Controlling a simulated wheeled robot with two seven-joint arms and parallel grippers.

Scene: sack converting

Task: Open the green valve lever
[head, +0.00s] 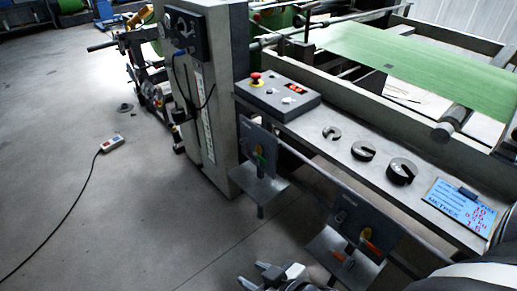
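Two dark valve panels hang below the machine's ledge. The left panel (252,138) carries a small lever that looks green (259,150), with a yellow part just below it. The lever is small here, and I cannot tell its exact angle. The right panel (348,212) carries an orange-red lever (367,234). My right gripper (251,274) is at the bottom edge, below the left panel and left of the right panel. Its fingertips look apart with nothing between them. It is clear of both levers. My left gripper is not in view.
A control box (278,98) with a red button sits on the ledge, beside several slotted dark weights (401,171) and a blue display (461,207). A metal shelf (258,186) juts out under the left panel.

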